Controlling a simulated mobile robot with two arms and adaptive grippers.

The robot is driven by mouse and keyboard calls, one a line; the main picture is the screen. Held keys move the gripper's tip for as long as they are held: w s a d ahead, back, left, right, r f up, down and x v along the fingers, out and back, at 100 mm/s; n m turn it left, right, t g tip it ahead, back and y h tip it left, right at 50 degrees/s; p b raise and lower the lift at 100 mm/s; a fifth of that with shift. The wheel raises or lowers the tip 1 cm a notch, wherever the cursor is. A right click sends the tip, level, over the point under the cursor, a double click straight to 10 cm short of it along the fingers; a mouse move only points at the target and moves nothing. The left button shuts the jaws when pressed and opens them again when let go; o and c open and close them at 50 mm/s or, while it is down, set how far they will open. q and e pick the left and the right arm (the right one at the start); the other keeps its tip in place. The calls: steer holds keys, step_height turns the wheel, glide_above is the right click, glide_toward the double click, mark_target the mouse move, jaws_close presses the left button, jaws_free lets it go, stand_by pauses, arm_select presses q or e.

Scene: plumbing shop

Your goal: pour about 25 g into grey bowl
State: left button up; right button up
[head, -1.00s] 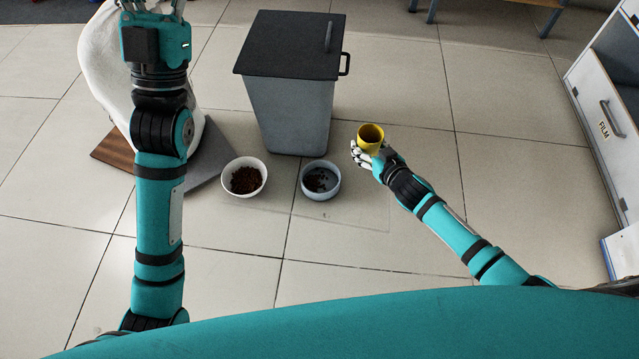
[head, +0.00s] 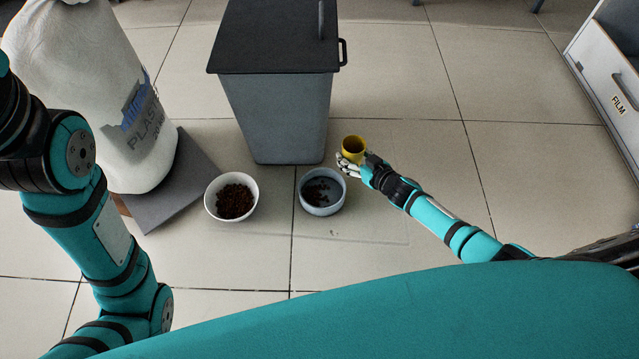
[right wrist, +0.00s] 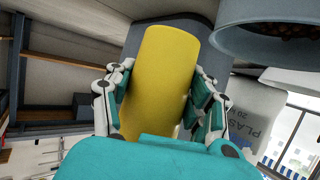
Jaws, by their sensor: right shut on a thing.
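The grey bowl (head: 322,206) stands on the floor with some dark brown pieces in its bottom. A white bowl (head: 213,201) to its left holds a larger heap of brown pieces (head: 235,200). My right gripper (head: 350,162) is shut on a yellow cup (head: 354,149), just right of and behind the grey bowl. In the right wrist view the cup (right wrist: 162,75) is between both fingers, and the grey bowl (right wrist: 265,38) is at the upper right. My left arm runs up the left side; its gripper is out of view.
A grey bin (head: 275,110) with a dark lid stands behind the bowls. A white sack (head: 85,80) rests on a grey slab (head: 185,185) at the left. A white cabinet (head: 608,90) is at the far right. The tiled floor in front of the bowls is clear.

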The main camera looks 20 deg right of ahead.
steer(key=shift+s+a+b, duration=0.1)
steer(key=shift+a+b, duration=0.1)
steer(key=shift+b, duration=0.1)
